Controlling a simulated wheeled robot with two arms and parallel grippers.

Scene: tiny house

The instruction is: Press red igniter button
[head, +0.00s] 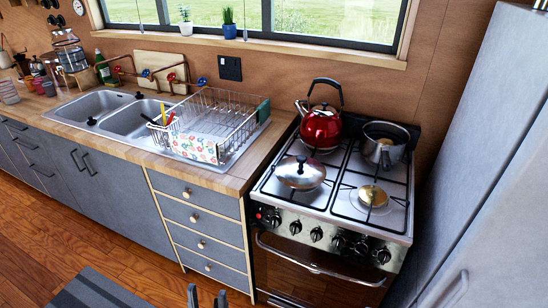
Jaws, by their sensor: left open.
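The red igniter button (258,216) is a tiny red spot at the left end of the stove's front control panel, left of the row of black knobs (316,234). It is too small to tell whether it is pressed. The stove (336,208) stands between the wooden counter and the tall grey cabinet. My left gripper (206,297) shows only its two dark fingertips at the bottom edge. They are apart with nothing seen between them, below and left of the button and clear of the stove. My right gripper is not in view.
A red kettle (321,128), a steel pot (384,142) and a lidded pan (300,172) stand on the stove. An oven handle (315,264) crosses its front. Drawers (204,220) adjoin it at left. A grey fridge-like cabinet (470,190) limits the right. The wooden floor is mostly clear.

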